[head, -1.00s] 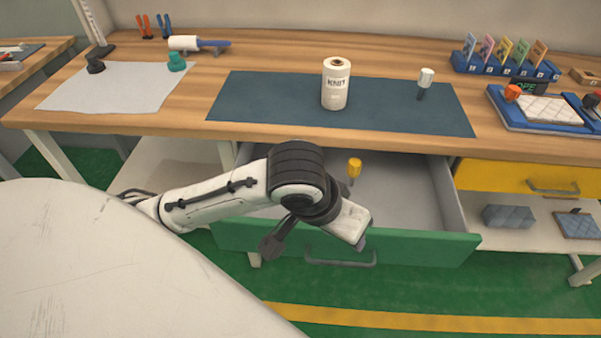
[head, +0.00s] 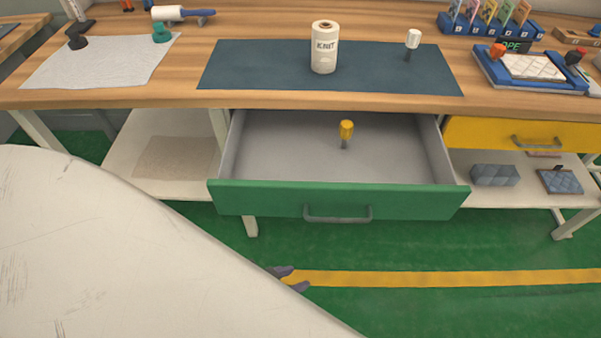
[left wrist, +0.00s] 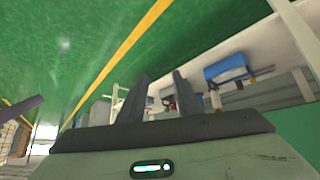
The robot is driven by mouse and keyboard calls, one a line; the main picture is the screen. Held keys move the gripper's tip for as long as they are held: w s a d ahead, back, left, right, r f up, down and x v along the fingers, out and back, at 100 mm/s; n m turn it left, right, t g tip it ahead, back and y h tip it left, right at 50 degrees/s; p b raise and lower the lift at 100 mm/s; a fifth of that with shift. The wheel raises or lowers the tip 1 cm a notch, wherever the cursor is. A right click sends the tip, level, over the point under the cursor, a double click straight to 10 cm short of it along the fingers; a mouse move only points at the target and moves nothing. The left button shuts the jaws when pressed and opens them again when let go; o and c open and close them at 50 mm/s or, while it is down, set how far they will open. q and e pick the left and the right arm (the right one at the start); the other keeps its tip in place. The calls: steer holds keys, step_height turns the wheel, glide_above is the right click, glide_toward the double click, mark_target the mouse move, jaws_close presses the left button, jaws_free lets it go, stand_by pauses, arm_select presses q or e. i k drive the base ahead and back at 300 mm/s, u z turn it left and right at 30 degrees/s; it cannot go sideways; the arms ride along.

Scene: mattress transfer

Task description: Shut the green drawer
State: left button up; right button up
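The green drawer (head: 270,198) is pulled out under the workbench in the head view, its grey inside showing and its handle (head: 338,219) facing me. A yellow-handled tool (head: 346,131) stands upright inside it. My left gripper (head: 291,279) shows only its fingertips past the edge of my pale body, lower in the picture than the drawer handle and apart from it. In the left wrist view my left gripper (left wrist: 160,98) has its two fingers apart with nothing between them. My right gripper is not in view.
A yellow drawer (head: 480,132) is shut at the right, above a shelf with grey blocks (head: 495,175). The bench top holds a blue-grey mat (head: 260,70) with a white spool (head: 324,48). Green floor with a yellow stripe (head: 430,278) lies clear before the drawer.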

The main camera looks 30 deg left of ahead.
mark_target(274, 163)
steer(key=k, duration=0.35)
steer(key=u, duration=1.15)
steer(key=i, duration=0.65)
steer(key=z, duration=0.6)
